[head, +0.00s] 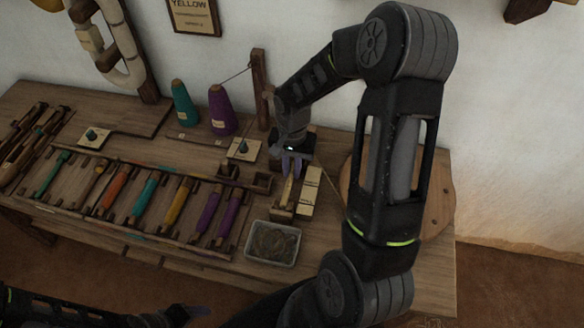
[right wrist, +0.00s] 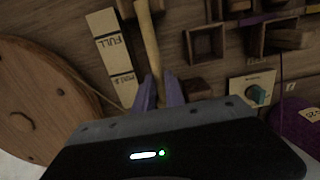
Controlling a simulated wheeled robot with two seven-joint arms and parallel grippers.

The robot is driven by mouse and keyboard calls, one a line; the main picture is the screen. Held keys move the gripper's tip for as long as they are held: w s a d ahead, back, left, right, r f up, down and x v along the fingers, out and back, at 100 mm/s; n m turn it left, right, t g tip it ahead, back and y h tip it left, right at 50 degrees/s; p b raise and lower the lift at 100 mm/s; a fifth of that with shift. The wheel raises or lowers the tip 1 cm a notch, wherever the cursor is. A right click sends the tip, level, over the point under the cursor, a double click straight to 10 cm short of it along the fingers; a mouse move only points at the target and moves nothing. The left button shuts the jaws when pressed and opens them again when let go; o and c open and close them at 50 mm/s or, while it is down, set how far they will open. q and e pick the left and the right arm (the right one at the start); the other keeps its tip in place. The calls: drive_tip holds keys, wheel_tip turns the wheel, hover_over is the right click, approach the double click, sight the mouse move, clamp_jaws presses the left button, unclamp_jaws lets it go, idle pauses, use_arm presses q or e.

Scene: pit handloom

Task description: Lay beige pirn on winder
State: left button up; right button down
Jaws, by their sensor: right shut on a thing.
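The beige pirn (head: 287,192) is a slim pale rod in the head view, lying lengthwise just below my right gripper (head: 291,167). In the right wrist view the pirn (right wrist: 148,45) runs up from between the purple fingers of my right gripper (right wrist: 160,95), which is shut on it. The wooden winder (head: 281,213) shows at the near end of the pirn, partly covered. I cannot tell whether the pirn touches its supports. My left gripper (head: 188,312) is low at the bottom of the head view, dark and indistinct, with nothing clear in it.
A pale gauge marked FULL (right wrist: 113,47) lies beside the pirn. A grey tray (head: 271,244) is at the table's front edge. A rack of coloured pirns (head: 143,197) lies left. Purple (head: 221,110) and teal cones (head: 184,103) and a post (head: 260,90) stand behind. A round wooden disc (right wrist: 50,100) is close by.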

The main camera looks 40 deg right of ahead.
sight(292, 172)
drive_tip(key=c, duration=1)
unclamp_jaws()
drive_tip(key=shift+r+p, duration=2.85)
drive_tip(key=shift+r, duration=1.2)
